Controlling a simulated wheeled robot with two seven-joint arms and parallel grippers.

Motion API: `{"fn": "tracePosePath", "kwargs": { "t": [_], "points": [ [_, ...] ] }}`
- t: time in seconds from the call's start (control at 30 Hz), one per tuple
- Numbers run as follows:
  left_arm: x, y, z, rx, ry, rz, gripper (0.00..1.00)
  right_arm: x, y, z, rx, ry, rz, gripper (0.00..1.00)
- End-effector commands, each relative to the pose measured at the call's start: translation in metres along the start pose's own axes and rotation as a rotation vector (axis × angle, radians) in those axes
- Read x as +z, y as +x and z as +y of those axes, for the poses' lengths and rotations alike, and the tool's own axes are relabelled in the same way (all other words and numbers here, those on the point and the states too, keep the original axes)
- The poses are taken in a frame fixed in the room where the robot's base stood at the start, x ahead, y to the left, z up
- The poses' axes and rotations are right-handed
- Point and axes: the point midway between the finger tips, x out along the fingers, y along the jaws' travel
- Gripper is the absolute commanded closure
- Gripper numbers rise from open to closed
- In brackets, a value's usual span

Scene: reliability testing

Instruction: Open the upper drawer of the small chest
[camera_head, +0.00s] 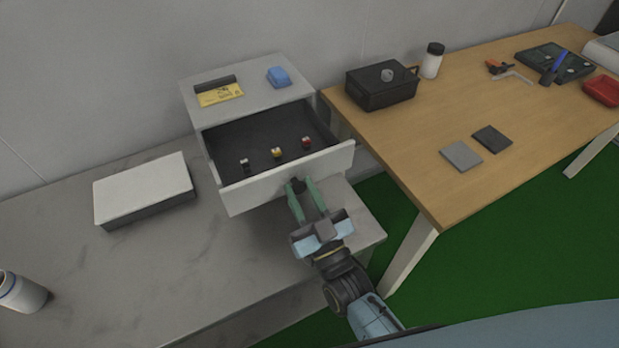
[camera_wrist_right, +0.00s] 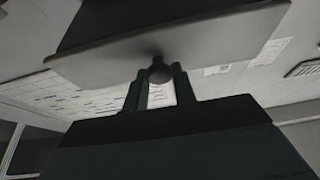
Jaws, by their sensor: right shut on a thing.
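The small white chest (camera_head: 250,105) stands on a grey bench. Its upper drawer (camera_head: 290,178) is pulled well out, with the dark inside showing. Three small items lie in it: a black-and-white one (camera_head: 244,164), a yellow one (camera_head: 277,152) and a red one (camera_head: 306,143). My right gripper (camera_head: 298,188) is shut on the dark round knob at the middle of the drawer front. The knob (camera_wrist_right: 159,70) also shows between the fingers in the right wrist view, under the drawer front (camera_wrist_right: 190,40). My left gripper is not in view.
A blue block (camera_head: 279,77) and a yellow card (camera_head: 220,95) lie on the chest top. A white box (camera_head: 145,188) lies left on the bench (camera_head: 150,260). A wooden table (camera_head: 400,140) with a black box (camera_head: 382,88) stands right, close to the chest.

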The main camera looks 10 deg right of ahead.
Motion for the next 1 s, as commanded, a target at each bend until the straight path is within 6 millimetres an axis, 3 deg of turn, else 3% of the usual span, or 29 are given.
{"fn": "tracePosePath", "kwargs": {
  "t": [0.4, 0.43, 0.57, 0.87, 1.0],
  "points": [
    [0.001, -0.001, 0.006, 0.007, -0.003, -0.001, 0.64, -0.001, -0.002, -0.001, -0.002, 0.003, 0.001, 1.00],
    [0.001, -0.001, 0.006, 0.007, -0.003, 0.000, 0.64, -0.001, -0.002, -0.001, -0.002, 0.003, 0.001, 0.70],
    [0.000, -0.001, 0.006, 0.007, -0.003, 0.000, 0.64, -0.001, -0.002, -0.001, -0.002, 0.003, 0.001, 0.53],
    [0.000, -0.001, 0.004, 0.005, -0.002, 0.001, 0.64, -0.001, -0.003, -0.001, -0.002, 0.003, 0.000, 0.53],
    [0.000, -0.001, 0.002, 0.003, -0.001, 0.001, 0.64, 0.000, -0.017, -0.001, -0.003, 0.003, -0.003, 0.53]
  ]
}}
